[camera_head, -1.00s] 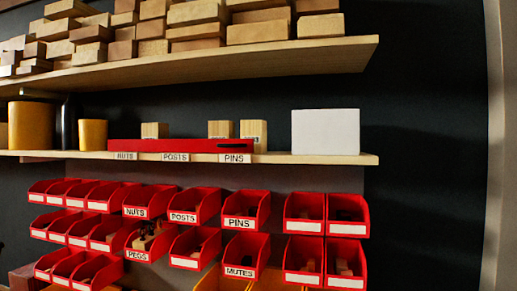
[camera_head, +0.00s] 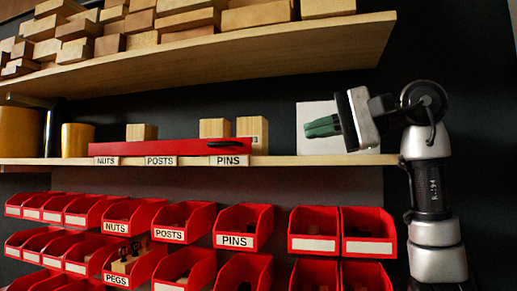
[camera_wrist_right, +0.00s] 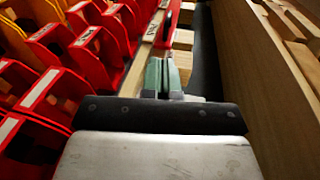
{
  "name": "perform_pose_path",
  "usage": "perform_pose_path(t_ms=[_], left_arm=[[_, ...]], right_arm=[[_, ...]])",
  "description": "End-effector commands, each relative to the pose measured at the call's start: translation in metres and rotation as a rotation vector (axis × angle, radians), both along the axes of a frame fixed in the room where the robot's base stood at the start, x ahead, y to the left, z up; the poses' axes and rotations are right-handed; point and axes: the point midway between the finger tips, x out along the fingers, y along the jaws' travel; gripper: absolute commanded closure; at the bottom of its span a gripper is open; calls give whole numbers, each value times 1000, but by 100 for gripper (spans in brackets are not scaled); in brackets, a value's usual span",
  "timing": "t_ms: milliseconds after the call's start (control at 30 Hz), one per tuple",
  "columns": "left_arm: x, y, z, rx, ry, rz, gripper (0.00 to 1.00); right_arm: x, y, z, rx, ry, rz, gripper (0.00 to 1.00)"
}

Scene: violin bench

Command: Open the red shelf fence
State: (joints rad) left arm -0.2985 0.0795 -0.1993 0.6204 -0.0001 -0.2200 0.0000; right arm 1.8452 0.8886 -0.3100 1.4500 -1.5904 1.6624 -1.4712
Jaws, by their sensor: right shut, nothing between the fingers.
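The red shelf fence (camera_head: 180,149) is a long red bar along the front of the middle shelf, with a dark slot-like handle near its right end. It stands in front of several wooden blocks (camera_head: 141,132). My right gripper (camera_head: 308,129) is shut and empty, with green fingers pointing left toward the fence's right end, a gap apart from it. In the right wrist view the green fingers (camera_wrist_right: 162,74) are together, and the red fence (camera_wrist_right: 168,25) shows just ahead of them. My left gripper is not in view.
A white box (camera_head: 318,118) stands on the middle shelf (camera_head: 275,160) behind my right gripper. Red bins (camera_head: 243,227) hang below. The upper shelf (camera_head: 330,42) holds many wood blocks. Yellow containers (camera_head: 77,140) stand at the left.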

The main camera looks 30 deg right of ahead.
Motion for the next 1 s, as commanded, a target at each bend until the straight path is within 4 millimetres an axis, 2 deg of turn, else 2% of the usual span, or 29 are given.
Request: perform_pose_path(t_ms=[33, 100, 200, 367, 700, 1000], left_arm=[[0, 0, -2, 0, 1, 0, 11], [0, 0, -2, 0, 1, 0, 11], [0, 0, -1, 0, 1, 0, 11], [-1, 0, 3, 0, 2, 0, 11], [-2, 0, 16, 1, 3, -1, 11], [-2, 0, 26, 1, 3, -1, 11]], right_arm=[[-8, -8, 2, -25, -6, -25, 100], [-12, -13, 3, -45, -6, -42, 100], [-7, -11, 2, -55, -4, -49, 100], [16, 5, -3, -54, -1, -45, 100], [74, 43, -14, -51, -4, -44, 100], [99, 59, -12, -50, -3, -45, 100]])
